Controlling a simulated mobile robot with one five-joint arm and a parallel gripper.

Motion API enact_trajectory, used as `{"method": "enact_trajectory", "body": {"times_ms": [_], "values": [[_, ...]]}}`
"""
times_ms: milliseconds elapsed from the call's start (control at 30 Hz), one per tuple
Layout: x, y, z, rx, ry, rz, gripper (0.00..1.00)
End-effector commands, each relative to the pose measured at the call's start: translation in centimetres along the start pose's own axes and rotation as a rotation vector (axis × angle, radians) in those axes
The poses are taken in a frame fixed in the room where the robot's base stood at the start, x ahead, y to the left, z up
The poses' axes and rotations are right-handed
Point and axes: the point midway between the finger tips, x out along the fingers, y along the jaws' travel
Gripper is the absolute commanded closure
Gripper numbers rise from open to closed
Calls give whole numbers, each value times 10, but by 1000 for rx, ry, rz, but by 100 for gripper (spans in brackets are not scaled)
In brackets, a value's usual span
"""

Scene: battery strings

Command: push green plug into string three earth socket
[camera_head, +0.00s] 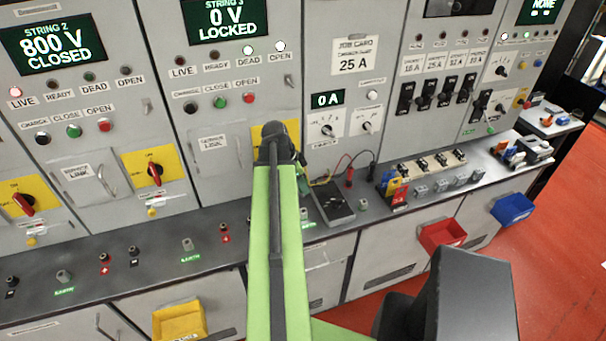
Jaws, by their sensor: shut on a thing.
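My gripper (300,166) is at the end of my green arm, low in front of the string 3 panel (225,125), and mostly hidden behind the arm's end. It is shut on what looks like the green plug (305,186), of which only a small part shows. A green-yellow cable (321,180) runs beside it. Just below, a grey earth socket (303,212) with a green label stands on the bench, partly covered by my arm. I cannot tell whether plug and socket touch. The string 3 display (226,20) reads 0 V LOCKED, with the DEAD lamp lit.
A dark handheld meter (333,203) with red and black leads lies just right of the gripper. The string 2 display (52,43) reads 800 V CLOSED. More sockets (187,243) line the bench (150,273) at left. Yellow (180,319), red (442,235) and blue (513,208) bins hang in front.

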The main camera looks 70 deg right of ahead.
Motion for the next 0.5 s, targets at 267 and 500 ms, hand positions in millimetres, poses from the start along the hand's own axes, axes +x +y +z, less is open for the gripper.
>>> {"method": "enact_trajectory", "body": {"times_ms": [267,500], "values": [[1,0,-1,0,0,0,100],[13,0,4,-1,0,0,100]]}}
